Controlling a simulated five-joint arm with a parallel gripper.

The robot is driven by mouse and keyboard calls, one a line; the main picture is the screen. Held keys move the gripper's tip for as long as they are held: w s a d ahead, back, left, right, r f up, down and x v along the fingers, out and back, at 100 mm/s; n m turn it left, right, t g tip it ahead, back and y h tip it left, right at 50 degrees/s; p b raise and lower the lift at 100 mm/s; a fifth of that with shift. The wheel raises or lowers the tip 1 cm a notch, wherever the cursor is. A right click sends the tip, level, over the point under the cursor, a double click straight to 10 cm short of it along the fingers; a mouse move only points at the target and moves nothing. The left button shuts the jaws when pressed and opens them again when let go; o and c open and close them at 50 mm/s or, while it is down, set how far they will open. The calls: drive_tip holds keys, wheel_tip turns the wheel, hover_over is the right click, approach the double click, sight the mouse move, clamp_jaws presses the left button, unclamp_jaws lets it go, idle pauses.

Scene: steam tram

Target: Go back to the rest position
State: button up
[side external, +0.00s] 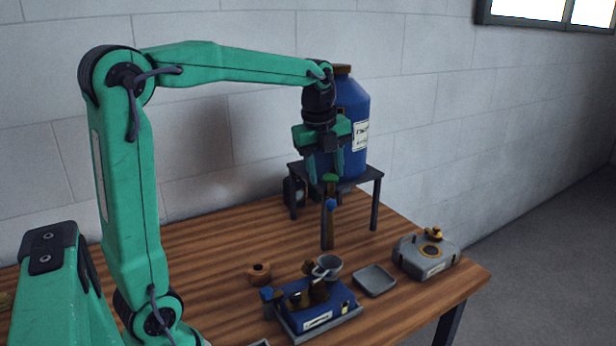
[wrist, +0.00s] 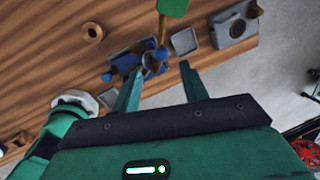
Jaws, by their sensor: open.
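My gripper (side external: 324,165) hangs from my arm with its fingers pointing down, in front of a large blue bottle (side external: 354,110) that stands on a dark raised stand (side external: 375,178). Its two green fingers are apart, and I see nothing held between them. In the wrist view the fingers of my gripper (wrist: 160,88) spread over the table. A green-topped tap or lever (side external: 330,180) with a blue knob below it is just under the fingertips; it also shows in the wrist view (wrist: 172,8). I cannot tell whether the fingers touch it.
On the wooden table (side external: 220,240) are a blue engine model (side external: 318,305) on a tray, a grey cup (side external: 329,266), a small square dish (side external: 374,280), a grey box (side external: 426,257) and a brown ring (side external: 258,273). A block wall is behind. The left tabletop is mostly clear.

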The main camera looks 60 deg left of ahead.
drive_tip(key=shift+r, duration=0.25)
drive_tip(key=shift+s+d, duration=0.1)
drive_tip(key=s+d+f+n+t, duration=0.1)
drive_tip(key=s+d+f+n, duration=0.1)
drive_tip(key=s+d+n, duration=0.3)
drive_tip(key=s+d+f+n+t, duration=0.2)
drive_tip(key=s+d+n, duration=0.3)
drive_tip(key=s+n, duration=0.6)
drive_tip(key=n, duration=0.4)
drive_tip(key=shift+s+f+t+h, duration=0.3)
drive_tip(key=shift+s+f, duration=0.1)
